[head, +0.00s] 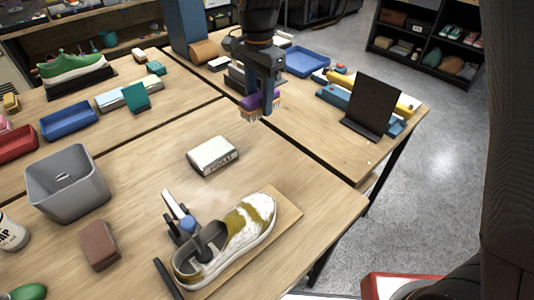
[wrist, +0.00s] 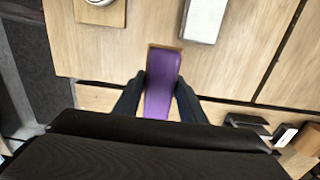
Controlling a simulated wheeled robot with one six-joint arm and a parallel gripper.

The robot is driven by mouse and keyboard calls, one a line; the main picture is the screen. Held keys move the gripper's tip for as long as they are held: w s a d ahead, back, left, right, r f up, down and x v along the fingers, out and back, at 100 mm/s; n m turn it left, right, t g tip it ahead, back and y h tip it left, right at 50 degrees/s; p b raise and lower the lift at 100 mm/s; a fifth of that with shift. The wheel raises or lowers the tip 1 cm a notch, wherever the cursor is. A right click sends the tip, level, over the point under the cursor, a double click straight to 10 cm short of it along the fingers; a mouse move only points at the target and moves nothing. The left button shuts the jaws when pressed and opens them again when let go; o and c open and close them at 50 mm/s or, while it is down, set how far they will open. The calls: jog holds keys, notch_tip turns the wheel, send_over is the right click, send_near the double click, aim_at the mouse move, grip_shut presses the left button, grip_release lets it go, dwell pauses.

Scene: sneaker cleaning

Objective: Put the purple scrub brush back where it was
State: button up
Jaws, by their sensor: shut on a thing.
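The purple scrub brush (head: 252,101) is held in my gripper (head: 262,88) above the wooden tables, near the seam between them in the head view. Its pale bristles point down. In the wrist view the purple back of the brush (wrist: 162,82) lies between the two dark fingers of my gripper (wrist: 160,95), which are shut on it. From these views I cannot tell its exact height above the table. The spot where the brush was before cannot be told from these frames.
A white box (head: 212,156) lies on the near table, and a stained sneaker (head: 235,240) sits on a board in front. A grey bin (head: 67,180) stands at left. A black upright panel (head: 372,105) and a blue tray (head: 307,62) are on the right table.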

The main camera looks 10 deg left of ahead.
jog(key=b, duration=0.6)
send_over(263, 151)
notch_tip(263, 151, down, 7)
jog(key=shift+f+p, duration=1)
jog(key=shift+f, duration=3.9)
jog(key=shift+f, duration=0.15)
jog(key=o, duration=1)
jog(key=shift+c, duration=0.2)
